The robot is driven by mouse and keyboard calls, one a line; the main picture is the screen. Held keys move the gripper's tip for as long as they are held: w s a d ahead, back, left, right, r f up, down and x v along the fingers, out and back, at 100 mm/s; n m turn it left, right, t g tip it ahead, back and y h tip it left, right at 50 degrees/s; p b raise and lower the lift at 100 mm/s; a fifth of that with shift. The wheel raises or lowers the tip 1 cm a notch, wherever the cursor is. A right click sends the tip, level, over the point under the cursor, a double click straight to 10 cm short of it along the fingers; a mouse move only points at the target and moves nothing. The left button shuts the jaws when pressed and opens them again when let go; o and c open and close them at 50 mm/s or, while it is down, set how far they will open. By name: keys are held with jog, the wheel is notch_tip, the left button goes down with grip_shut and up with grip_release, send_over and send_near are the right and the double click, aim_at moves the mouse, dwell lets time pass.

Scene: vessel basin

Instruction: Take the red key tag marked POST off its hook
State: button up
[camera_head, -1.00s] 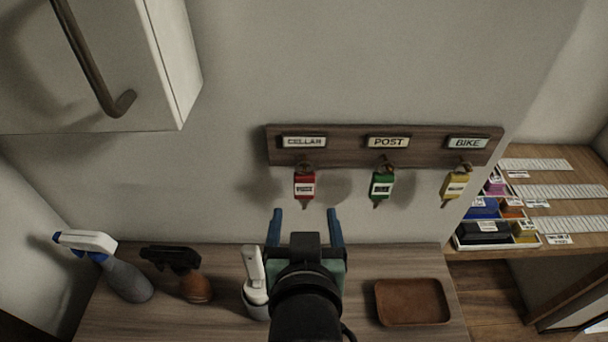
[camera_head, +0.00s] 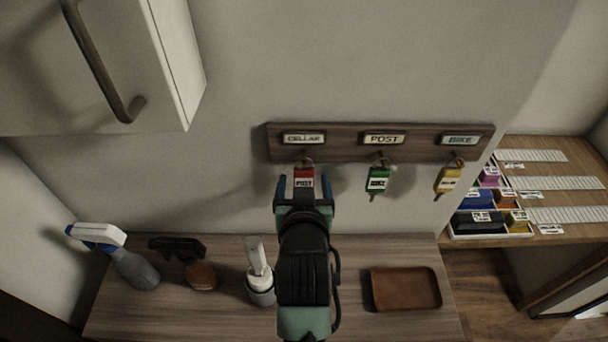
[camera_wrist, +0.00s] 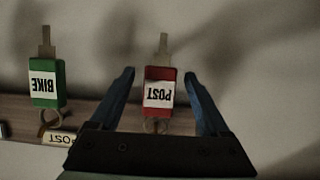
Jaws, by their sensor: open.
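The red key tag (camera_head: 304,178) marked POST hangs by its ring from the left hook, under the CELLAR label (camera_head: 304,139). In the wrist view the red tag (camera_wrist: 159,90) appears upside down, with its key pointing up in the picture. My gripper (camera_head: 304,185) is open, with one blue finger on each side of the red tag. In the wrist view my gripper (camera_wrist: 160,95) shows a gap between each finger and the tag. The tag's lower part is hidden behind my gripper in the head view.
A green tag (camera_head: 377,180) marked BIKE hangs under the POST label, and a yellow tag (camera_head: 448,179) under the BIKE label. A cabinet (camera_head: 170,60) is at upper left.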

jog(key=shift+w+f, duration=0.1)
jog(key=shift+w, duration=0.1)
grip_shut()
dwell(0.3)
